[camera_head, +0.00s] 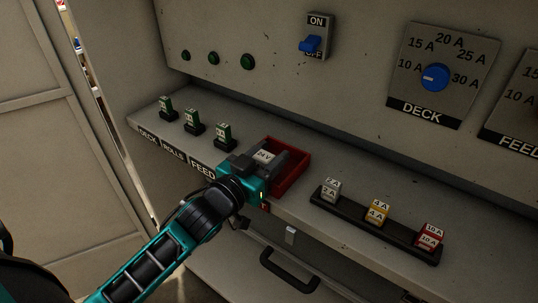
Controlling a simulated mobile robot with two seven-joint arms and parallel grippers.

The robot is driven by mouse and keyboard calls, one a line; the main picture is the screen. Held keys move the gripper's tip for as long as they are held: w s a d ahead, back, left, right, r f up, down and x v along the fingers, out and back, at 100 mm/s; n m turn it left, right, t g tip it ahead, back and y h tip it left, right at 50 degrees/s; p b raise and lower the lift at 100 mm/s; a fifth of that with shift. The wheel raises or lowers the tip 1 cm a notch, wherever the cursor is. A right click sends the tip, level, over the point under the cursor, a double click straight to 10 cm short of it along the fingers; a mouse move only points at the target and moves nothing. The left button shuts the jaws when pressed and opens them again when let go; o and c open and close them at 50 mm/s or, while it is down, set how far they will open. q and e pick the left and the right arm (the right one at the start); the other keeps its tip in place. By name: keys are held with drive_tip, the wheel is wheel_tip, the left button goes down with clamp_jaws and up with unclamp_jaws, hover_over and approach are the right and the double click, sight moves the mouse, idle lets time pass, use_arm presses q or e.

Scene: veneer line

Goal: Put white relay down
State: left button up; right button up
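The white relay (263,156) is between the dark fingers of my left gripper (261,160), which look shut on it. The gripper and relay are at the left part of a red open tray (298,171) on the grey shelf. I cannot tell whether the relay touches the tray floor. The gripper hides the tray's near left side. My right gripper is not in view.
A black rack (347,211) at right holds white, yellow and red relays. A blue switch (310,44) and a DECK dial (435,77) are on the panel above.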

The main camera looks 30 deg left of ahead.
use_arm(q)
drive_tip(key=o, duration=0.4)
drive_tip(key=shift+f, duration=0.35)
drive_tip(key=shift+d+r, duration=0.1)
drive_tip(key=shift+r, duration=0.45)
drive_tip(key=s+a, duration=0.2)
drive_tip(key=s, duration=0.9)
drive_tip(key=s+d+f+g, duration=0.1)
drive_tip(key=d+f+g, duration=0.1)
drive_tip(key=f, duration=0.5)
drive_tip(key=s+d+f+g, duration=0.2)
drive_tip(key=f, duration=0.5)
drive_tip(key=s+d+f+m+g, duration=0.1)
drive_tip(key=d+f+g, duration=0.2)
drive_tip(key=f, duration=0.5)
drive_tip(key=shift+s, duration=0.25)
drive_tip(key=shift+y, duration=0.3)
